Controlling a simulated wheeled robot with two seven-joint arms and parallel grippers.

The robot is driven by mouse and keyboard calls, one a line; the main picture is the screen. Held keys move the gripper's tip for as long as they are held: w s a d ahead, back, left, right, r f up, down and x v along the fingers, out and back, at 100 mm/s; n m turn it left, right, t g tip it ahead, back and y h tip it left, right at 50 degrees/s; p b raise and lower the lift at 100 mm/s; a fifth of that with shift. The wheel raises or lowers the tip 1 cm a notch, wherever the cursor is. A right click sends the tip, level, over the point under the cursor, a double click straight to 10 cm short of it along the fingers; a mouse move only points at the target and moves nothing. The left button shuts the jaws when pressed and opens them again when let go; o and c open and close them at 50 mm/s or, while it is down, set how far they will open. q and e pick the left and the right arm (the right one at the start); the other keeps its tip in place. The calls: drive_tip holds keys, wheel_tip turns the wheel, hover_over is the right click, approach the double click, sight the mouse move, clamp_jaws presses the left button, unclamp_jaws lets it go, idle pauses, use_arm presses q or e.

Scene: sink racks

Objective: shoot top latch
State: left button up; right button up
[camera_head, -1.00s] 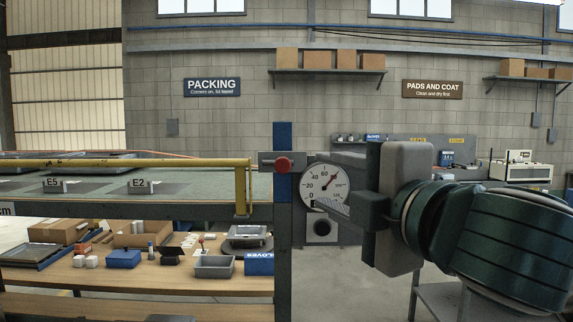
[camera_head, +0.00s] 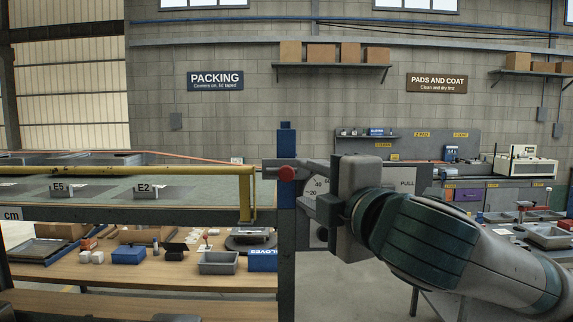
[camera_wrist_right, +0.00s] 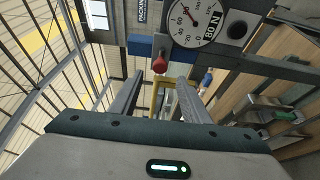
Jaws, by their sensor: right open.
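The top latch is a grey bolt and plate with a red knob (camera_head: 287,173), on the blue-topped post (camera_head: 286,145) at the end of the yellow rail. The red knob also shows in the right wrist view (camera_wrist_right: 159,65), ahead of and between my two fingers. My right gripper (camera_head: 310,178) comes in from the right, close beside the knob. In the wrist view my right gripper (camera_wrist_right: 157,84) is open, its fingers apart with nothing between them. Whether a fingertip touches the latch, I cannot tell. My left gripper is not in view.
A round dial gauge (camera_head: 318,187) is partly hidden behind my right gripper; it shows better in the wrist view (camera_wrist_right: 197,22). The yellow rail (camera_head: 130,170) runs left along the green rack shelf (camera_head: 100,203). A wooden bench (camera_head: 185,277) with bins lies below.

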sight(288, 175)
drive_tip(key=p+x, duration=0.3)
drive_tip(key=x, duration=0.5)
drive_tip(key=shift+w+r+p, duration=0.1)
drive_tip(key=shift+w+p, duration=0.1)
drive_tip(key=shift+p, duration=0.15)
drive_tip(key=shift+w+a, duration=0.3)
drive_tip(key=shift+w, duration=0.3)
